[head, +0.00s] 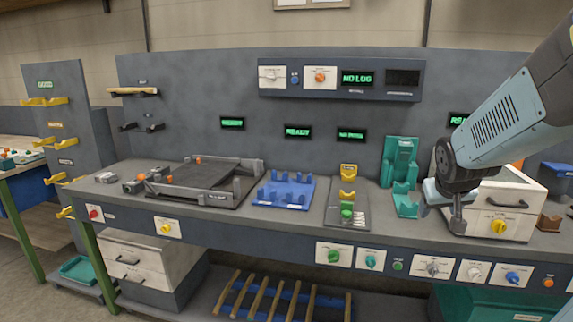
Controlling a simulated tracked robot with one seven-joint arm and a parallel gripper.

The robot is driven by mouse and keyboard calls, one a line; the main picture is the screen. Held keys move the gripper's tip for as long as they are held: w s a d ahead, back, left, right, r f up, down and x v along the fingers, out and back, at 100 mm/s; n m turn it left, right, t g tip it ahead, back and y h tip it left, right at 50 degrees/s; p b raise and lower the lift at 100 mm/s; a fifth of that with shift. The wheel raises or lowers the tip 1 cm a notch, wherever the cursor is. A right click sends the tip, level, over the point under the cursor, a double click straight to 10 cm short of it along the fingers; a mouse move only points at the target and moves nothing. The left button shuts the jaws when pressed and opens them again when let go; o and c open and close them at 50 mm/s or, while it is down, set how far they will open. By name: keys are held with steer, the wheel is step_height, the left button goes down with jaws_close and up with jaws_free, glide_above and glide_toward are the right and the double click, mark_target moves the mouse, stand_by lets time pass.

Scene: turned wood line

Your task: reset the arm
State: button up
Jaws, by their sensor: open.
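My arm comes in from the upper right of the head view. My gripper (442,215) hangs at its end, open, with nothing seen between its fingers. It is in front of the right part of the bench, beside the white drawer box (500,196) and to the right of the teal stand (400,170). Part of the box is hidden behind the arm. I cannot tell how far the fingers are from the bench top.
A panel reading NO LOG (357,78) is on the back wall. Wooden rods (270,300) lie below.

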steer(key=s+a+r+n+g+y, duration=0.1)
steer(key=s+a+r+y, duration=0.2)
steer(key=s+a+r, duration=0.3)
steer(key=s+a, duration=0.5)
steer(key=s, duration=0.4)
steer(key=shift+a+r, duration=0.15)
steer(key=shift+a, duration=0.25)
steer(key=shift+c, duration=0.3)
